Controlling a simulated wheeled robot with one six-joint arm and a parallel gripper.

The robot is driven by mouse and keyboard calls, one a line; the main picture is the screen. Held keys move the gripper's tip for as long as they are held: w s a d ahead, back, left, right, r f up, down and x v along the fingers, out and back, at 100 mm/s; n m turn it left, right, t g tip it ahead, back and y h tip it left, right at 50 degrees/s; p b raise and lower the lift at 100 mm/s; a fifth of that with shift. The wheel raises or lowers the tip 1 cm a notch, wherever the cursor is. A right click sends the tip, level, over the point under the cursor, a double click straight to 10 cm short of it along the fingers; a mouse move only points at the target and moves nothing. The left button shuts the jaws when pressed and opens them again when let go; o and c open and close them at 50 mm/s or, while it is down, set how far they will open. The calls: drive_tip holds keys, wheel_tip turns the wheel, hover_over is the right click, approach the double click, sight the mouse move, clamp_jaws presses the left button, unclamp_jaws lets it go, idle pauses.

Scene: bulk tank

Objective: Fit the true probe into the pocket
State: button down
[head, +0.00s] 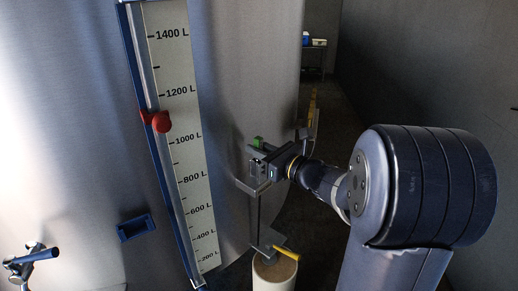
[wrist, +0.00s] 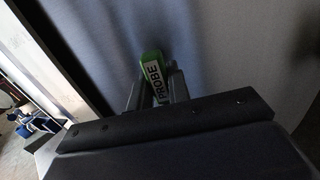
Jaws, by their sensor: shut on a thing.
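The probe has a green head (head: 257,142) showing at the tip of my gripper (head: 262,165), beside the steel tank. In the wrist view, its green end with a white PROBE label (wrist: 153,76) sits between the two fingers of my gripper (wrist: 157,88), which are shut on it. A thin dark rod (head: 259,210) runs down below the gripper; I cannot tell whether it is the probe's stem. A blue-framed rectangular recess (head: 135,228) is on the tank wall at the lower left; I cannot tell whether it is the pocket.
The steel tank (head: 235,60) fills the left and centre. It bears a litre scale (head: 172,75) with a red pointer (head: 156,122). A yellow handle (head: 286,252) is above a pale cylinder (head: 274,275). A dark aisle leads back to a table (head: 316,43).

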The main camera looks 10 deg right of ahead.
drive_tip(key=shift+f, duration=0.3)
drive_tip(key=c, duration=1.3)
unclamp_jaws()
drive_tip(key=shift+o, duration=0.2)
drive_tip(key=b+v, duration=0.1)
drive_tip(key=v, duration=1)
drive_tip(key=shift+w+a, duration=0.1)
drive_tip(key=shift+w, duration=0.1)
